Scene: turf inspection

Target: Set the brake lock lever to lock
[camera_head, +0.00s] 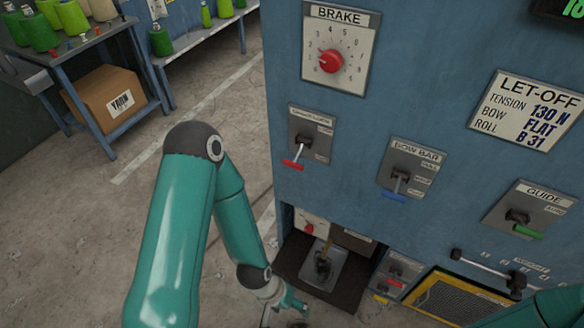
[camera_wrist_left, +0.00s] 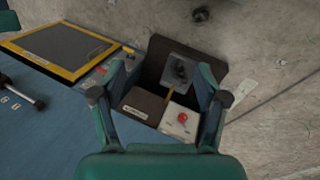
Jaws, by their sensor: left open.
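My left gripper (camera_head: 292,306) is at the bottom of the head view, partly cut off. In the wrist view the left gripper (camera_wrist_left: 160,78) is open and empty, facing the recess. My right gripper is out of view.
A white panel with a red knob (camera_head: 308,227) sits in the recess beside the lever. Switches with red (camera_head: 293,165), blue (camera_head: 395,196) and green (camera_head: 528,231) handles project above. A yellow-framed grille (camera_head: 455,300) is to the right. Bare floor (camera_head: 90,230) lies left.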

